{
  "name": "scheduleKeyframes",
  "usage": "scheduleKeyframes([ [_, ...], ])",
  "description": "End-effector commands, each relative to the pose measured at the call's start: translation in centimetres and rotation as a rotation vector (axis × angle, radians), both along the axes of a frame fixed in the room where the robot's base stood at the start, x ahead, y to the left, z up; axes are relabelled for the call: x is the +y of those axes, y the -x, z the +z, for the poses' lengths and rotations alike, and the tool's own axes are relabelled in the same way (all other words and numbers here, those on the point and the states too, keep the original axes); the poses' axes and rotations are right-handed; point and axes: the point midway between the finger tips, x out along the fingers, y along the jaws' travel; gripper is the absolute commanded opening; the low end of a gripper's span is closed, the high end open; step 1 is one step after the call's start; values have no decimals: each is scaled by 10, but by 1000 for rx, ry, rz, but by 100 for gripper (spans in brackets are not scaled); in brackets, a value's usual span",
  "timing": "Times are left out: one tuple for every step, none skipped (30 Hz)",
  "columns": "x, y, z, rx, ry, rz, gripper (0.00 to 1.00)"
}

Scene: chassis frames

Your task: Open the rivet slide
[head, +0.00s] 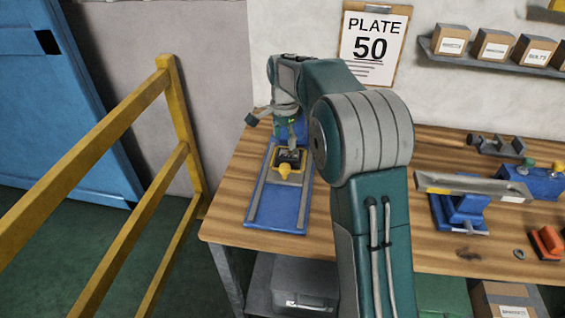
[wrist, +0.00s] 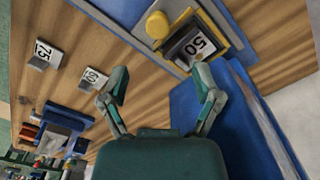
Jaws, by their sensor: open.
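The rivet slide is a blue base (head: 278,222) with two grey rails, at the left end of the bench. A yellow carriage (head: 304,157) sits on it toward the far end, with a yellow knob (head: 284,174) on its near side. In the wrist view the knob (wrist: 157,25) and a label reading 50 (wrist: 196,45) on the carriage show at the top, with the blue base (wrist: 235,125) at right. My gripper (head: 271,130) is open and empty above the far part of the slide. In the wrist view its fingers (wrist: 160,80) are spread, apart from the knob.
A wall sign (head: 372,45) reads PLATE 50. In the wrist view, a tag reading 75 (wrist: 42,50) and another tag (wrist: 93,78) lie on the wood. A blue vise-like fixture (head: 460,213) with a grey bar stands at right. A yellow railing (head: 180,130) runs at left.

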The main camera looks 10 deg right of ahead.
Motion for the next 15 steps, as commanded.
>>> scheduleKeyframes([
  [0,0,-4,3,0,-1,82],
  [0,1,-8,4,0,-1,82],
  [0,0,-13,3,0,-1,82],
  [0,1,-17,4,0,-1,82],
  [0,1,-23,5,0,-1,82],
  [0,1,-31,5,0,0,82],
  [0,1,-37,6,0,0,82],
  [0,0,-42,5,0,0,82],
  [0,1,-50,6,0,0,82],
  [0,1,-55,5,0,0,82],
  [0,1,-61,5,0,0,82],
  [0,0,-68,5,0,0,82],
  [0,1,-74,5,0,0,82],
  [0,1,-78,5,0,0,82],
  [0,1,-84,4,1,0,82],
])
